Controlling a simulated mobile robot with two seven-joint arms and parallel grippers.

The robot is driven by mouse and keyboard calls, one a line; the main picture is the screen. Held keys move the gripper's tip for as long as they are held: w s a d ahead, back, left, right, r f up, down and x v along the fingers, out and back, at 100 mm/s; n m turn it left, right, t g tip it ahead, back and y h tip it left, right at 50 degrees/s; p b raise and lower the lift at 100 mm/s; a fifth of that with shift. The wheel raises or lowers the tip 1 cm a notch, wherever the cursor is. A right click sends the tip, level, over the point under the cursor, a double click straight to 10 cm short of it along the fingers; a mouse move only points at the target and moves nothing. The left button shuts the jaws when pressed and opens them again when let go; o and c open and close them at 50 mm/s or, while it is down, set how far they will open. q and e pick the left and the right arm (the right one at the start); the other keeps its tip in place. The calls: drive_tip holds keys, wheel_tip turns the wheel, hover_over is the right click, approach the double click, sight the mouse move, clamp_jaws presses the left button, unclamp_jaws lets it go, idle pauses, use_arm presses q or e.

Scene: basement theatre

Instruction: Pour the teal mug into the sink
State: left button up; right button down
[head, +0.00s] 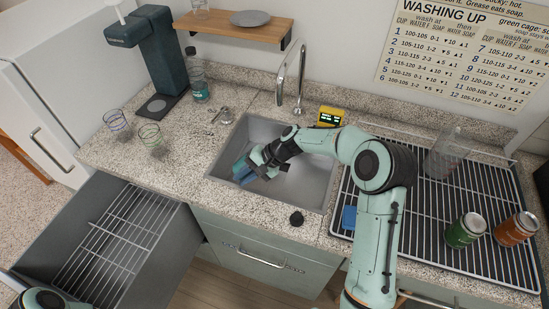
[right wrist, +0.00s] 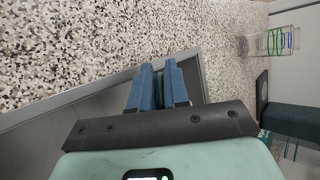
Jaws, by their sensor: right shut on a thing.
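My right gripper (head: 244,175) is over the left part of the sink (head: 316,185), reaching in from the right, its blue fingers pointing left and down. It is shut on a teal thing, which I take to be the teal mug (head: 239,165). Only a little of the mug shows beside the fingers, so its tilt and contents cannot be told. In the right wrist view, a dark teal sliver of it (right wrist: 158,88) shows between the two blue fingers, near the sink's edge. My left gripper is not in view; only part of my left arm shows at bottom left.
The tap (head: 291,75) rises behind the sink. Two glasses (head: 152,138) stand on the counter to the left, near a dark dispenser (head: 150,50). A drying rack (head: 440,200) with a clear jug (head: 447,150) and two cans (head: 466,230) is right. An open drawer (head: 110,245) is front left.

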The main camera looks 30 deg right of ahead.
drive_tip(key=shift+w+a+r+h+p, duration=0.2)
drive_tip(key=shift+a+r+h+p, duration=0.1)
drive_tip(key=shift+h+p, duration=0.25)
drive_tip(key=shift+a+g+h, duration=0.15)
drive_tip(key=shift+g+h, duration=0.1)
drive_tip(key=shift+g, duration=0.05)
drive_tip(key=shift+w+a+f+h, duration=0.25)
drive_tip(key=shift+a+h, duration=0.2)
drive_tip(key=shift+h, duration=0.05)
drive_tip(key=shift+a+r+g+h, duration=0.2)
drive_tip(key=shift+a+g+h, duration=0.2)
drive_tip(key=shift+a+h, duration=0.3)
drive_tip(key=h, duration=0.1)
drive_tip(key=w+a+g+h, duration=0.1)
drive_tip(key=shift+a+h, duration=0.2)
drive_tip(key=shift+h, duration=0.1)
drive_tip(key=shift+w+a+r+m+g+h, duration=0.15)
drive_tip(key=shift+a+h, duration=0.1)
drive_tip(key=shift+h, duration=0.3)
drive_tip(key=shift+w+a+m+g+h, duration=0.15)
drive_tip(key=shift+a+h, duration=0.1)
drive_tip(key=shift+h, duration=0.3)
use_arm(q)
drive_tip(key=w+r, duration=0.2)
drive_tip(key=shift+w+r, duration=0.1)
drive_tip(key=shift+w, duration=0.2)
